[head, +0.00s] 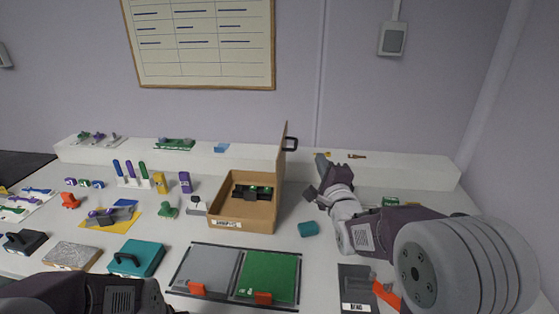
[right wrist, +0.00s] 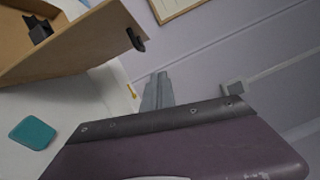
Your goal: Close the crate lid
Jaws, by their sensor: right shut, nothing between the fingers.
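The brown crate (head: 243,206) stands on the table with its top open, and dark and green items lie inside. Its lid (head: 281,147) stands upright along the crate's right side, with a black handle (head: 290,143) on its right face. My right gripper (head: 318,186) is shut and empty, to the right of the lid and apart from it. In the right wrist view the lid (right wrist: 105,30) is at the upper left, and the gripper fingers (right wrist: 157,92) are together, pointing past it. My left gripper is not visible; only part of my left arm shows at the lower left.
A teal block (head: 309,229) lies right of the crate, and it also shows in the right wrist view (right wrist: 33,133). A grey and green tray (head: 240,275) lies in front of the crate. Bottles, tools and a teal box (head: 137,258) stand to the left. A white shelf (head: 400,170) runs along the wall.

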